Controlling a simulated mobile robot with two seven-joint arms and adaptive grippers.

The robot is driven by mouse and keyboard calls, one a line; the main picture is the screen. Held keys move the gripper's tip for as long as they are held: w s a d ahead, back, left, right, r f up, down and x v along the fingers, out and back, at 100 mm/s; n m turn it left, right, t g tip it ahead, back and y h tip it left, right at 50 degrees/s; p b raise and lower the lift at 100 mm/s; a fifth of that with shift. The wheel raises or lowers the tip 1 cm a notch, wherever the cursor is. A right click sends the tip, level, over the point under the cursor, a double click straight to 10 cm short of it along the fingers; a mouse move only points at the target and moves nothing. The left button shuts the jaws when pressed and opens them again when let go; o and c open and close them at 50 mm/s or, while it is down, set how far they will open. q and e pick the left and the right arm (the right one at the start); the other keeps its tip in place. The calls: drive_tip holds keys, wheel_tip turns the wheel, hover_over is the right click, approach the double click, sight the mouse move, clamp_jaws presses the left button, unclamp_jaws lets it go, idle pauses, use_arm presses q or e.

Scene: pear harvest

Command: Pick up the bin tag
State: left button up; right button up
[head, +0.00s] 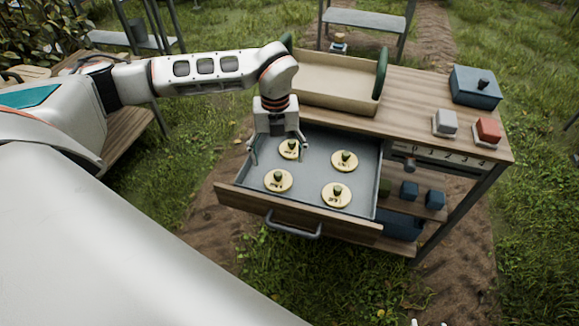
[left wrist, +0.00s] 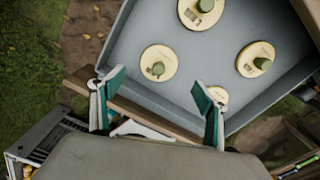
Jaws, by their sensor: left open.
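Several round pale-yellow bin tags, each with a green knob and dark lettering, lie flat in the open grey drawer (head: 315,165). In the head view they are the back left tag (head: 290,149), back right tag (head: 344,161), front left tag (head: 278,181) and front right tag (head: 337,194). My left gripper (head: 280,150) is open and empty, pointing down over the drawer's back left, near the back left tag. In the left wrist view the open fingers (left wrist: 157,93) frame the drawer's edge; one tag (left wrist: 217,95) is partly hidden by the right finger. My right gripper is not seen.
A beige tray (head: 330,88) with green ends stands on the wooden bench top behind the drawer. A blue box (head: 476,87), a grey button (head: 445,123) and a red button (head: 487,132) are to the right. The drawer's wooden front (head: 300,218) has a grey handle.

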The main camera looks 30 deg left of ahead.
sight(278, 173)
use_arm(q)
drive_tip(key=shift+w+f, duration=0.1)
drive_tip(key=shift+f, duration=0.05)
drive_tip(key=shift+s+f, duration=0.35)
drive_tip(key=shift+f, duration=1)
wheel_tip(278, 173, down, 4)
drive_tip(key=shift+f, duration=0.3)
drive_tip(key=c, duration=1.2)
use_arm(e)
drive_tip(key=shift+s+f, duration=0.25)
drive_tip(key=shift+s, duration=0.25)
